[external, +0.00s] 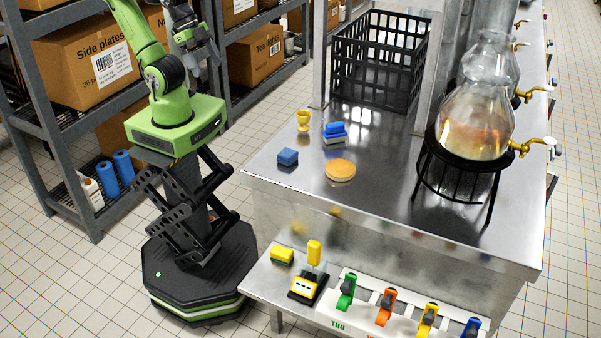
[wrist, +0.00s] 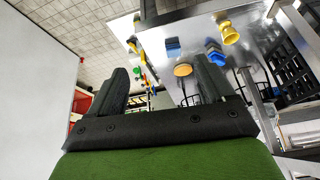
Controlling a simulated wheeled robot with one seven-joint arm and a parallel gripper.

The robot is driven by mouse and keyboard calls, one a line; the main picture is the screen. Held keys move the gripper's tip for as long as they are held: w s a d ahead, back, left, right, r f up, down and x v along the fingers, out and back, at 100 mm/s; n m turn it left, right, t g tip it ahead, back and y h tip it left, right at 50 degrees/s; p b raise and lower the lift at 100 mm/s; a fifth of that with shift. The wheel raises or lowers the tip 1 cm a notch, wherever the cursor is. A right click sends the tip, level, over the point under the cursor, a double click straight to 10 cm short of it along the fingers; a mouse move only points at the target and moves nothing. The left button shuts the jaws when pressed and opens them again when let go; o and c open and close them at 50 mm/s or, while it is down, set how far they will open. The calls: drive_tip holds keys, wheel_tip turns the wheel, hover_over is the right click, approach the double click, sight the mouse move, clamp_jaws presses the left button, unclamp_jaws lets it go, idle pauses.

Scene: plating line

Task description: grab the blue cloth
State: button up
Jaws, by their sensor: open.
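A small, plain, soft-edged blue block (external: 288,157), which looks like the folded blue cloth, lies on the steel counter near its left edge. It also shows in the wrist view (wrist: 173,47), beyond my fingers. A second blue item (external: 335,130), with a paler layer under it, sits behind it to the right; it shows in the wrist view (wrist: 215,56) too. I cannot tell for certain which is cloth. My gripper (wrist: 160,76) is open and empty. It is raised at the upper left in the external view, well apart from the counter items.
A yellow cup (external: 303,120) and an orange disc (external: 340,170) stand close to the blue items. A black crate (external: 378,60) and a glass vessel (external: 474,110) on a black stand are behind and right. Shelves with boxes (external: 85,55) stand behind my arm.

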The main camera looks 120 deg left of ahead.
drive_tip(key=w+m+g, duration=0.3)
drive_tip(key=w+m, duration=0.5)
drive_tip(key=w, duration=0.4)
drive_tip(key=m+g+y+b, duration=0.2)
drive_tip(key=m+y, duration=0.1)
drive_tip(key=m, duration=0.8)
approach(287, 153)
drive_tip(key=b+x, duration=0.2)
drive_tip(key=x, duration=0.1)
drive_tip(key=shift+f+b, duration=0.3)
drive_tip(key=b+x, duration=0.1)
drive_tip(key=x, duration=0.4)
drive_tip(key=shift+a+f, duration=0.2)
drive_tip(key=shift+f, duration=0.15)
drive_tip(key=shift+r, duration=0.1)
drive_tip(key=c, duration=1.2)
